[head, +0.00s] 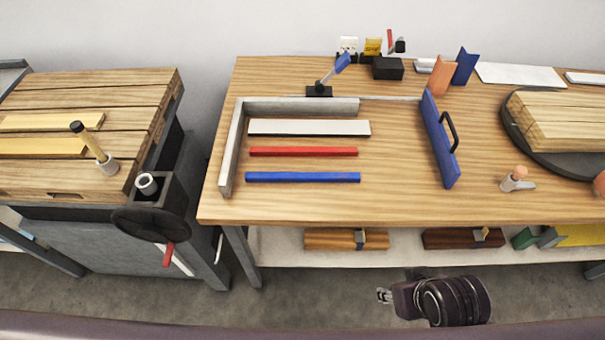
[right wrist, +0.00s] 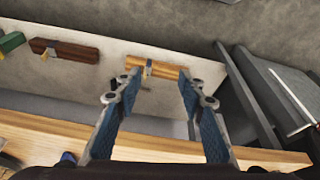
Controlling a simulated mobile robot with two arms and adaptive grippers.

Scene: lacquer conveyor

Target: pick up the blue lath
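The blue lath (head: 303,177) lies flat on the wooden table in the head view, nearest the front edge of a row of three laths. The red lath (head: 303,151) and a white lath (head: 309,127) lie parallel behind it, apart from it. My right gripper shows at the bottom of the head view (head: 384,295), in front of the table and away from the blue lath. In the right wrist view its two fingers (right wrist: 160,78) are spread with nothing held between them. My left gripper is not in view.
A grey L-shaped fence (head: 231,155) borders the laths at left and back. A blue board with a black handle (head: 438,140) stands to their right. Wood bundles (head: 345,239) lie on the shelf below. The tabletop between the laths and the blue board is clear.

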